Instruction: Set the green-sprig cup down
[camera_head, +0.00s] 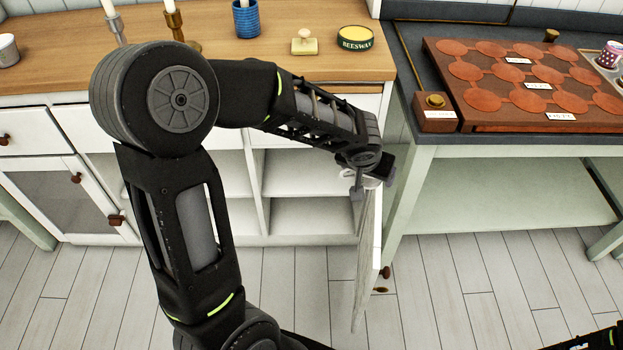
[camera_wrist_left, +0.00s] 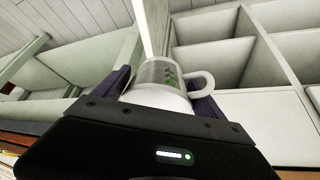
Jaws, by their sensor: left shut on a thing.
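The green-sprig cup (camera_wrist_left: 160,95) is white with a grey band and a green leafy sprig. In the left wrist view it sits between the two dark fingers of my left gripper (camera_wrist_left: 162,92), with its handle to the right. In the head view my left gripper (camera_head: 372,184) is shut on the cup, in front of the white cabinet and near the gap beside the dark-topped table. There the cup is mostly hidden by the gripper. My right gripper is not in view.
A white cabinet with open compartments (camera_head: 304,216) stands behind; its door (camera_head: 366,262) hangs open below my gripper. Its wooden top (camera_head: 330,62) holds a beeswax tin (camera_head: 355,38), candlesticks and a blue pot (camera_head: 246,20). A brown board (camera_head: 490,95) with round discs covers much of the right table.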

